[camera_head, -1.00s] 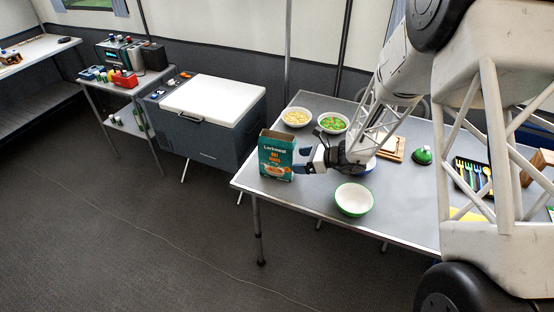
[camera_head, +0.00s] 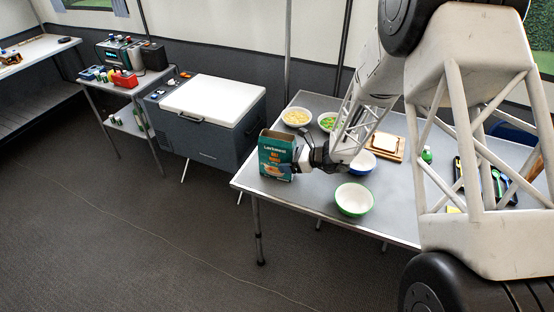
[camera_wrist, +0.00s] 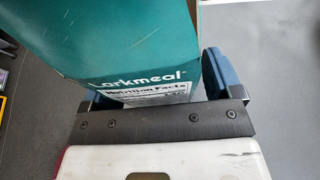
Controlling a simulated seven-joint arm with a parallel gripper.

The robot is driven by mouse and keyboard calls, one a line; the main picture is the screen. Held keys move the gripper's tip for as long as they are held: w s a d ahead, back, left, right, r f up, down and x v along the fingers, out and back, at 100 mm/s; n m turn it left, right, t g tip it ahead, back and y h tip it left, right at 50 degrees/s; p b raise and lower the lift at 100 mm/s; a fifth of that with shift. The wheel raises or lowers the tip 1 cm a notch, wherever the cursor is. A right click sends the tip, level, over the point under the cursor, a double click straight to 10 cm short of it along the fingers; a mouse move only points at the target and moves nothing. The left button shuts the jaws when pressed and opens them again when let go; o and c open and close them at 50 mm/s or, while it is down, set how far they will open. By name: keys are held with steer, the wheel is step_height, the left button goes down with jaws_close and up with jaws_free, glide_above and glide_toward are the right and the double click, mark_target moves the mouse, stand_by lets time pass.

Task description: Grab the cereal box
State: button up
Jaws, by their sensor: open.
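The teal cereal box (camera_head: 276,150) stands upright at the left end of the grey table (camera_head: 310,207). It also fills the upper middle of the wrist view (camera_wrist: 120,45), with its "Larkmeal" name and nutrition panel facing the palm. My gripper (camera_head: 296,158) is at the right side of the box. It is open, with the box between its fingers: one blue finger (camera_wrist: 214,72) shows to the right of the box, and the other is mostly hidden by the box at the left. Whether the fingers touch the box cannot be told.
A green-rimmed white bowl (camera_head: 354,199) stands in front of my arm, and a blue-rimmed bowl (camera_head: 363,162) stands behind it. Two filled bowls (camera_head: 296,117) are behind the box. A white-lidded cooler (camera_head: 213,110) stands left of the table.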

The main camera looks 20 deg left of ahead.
mark_target(295, 151)
steer(key=c, duration=1)
steer(key=shift+r, duration=0.15)
steer(key=shift+r, duration=0.8)
step_height(295, 151, up, 2)
steer(key=s+d+r, duration=0.1)
steer(key=s+d, duration=0.8)
steer(key=s, duration=0.4)
steer(key=shift+s, duration=0.15)
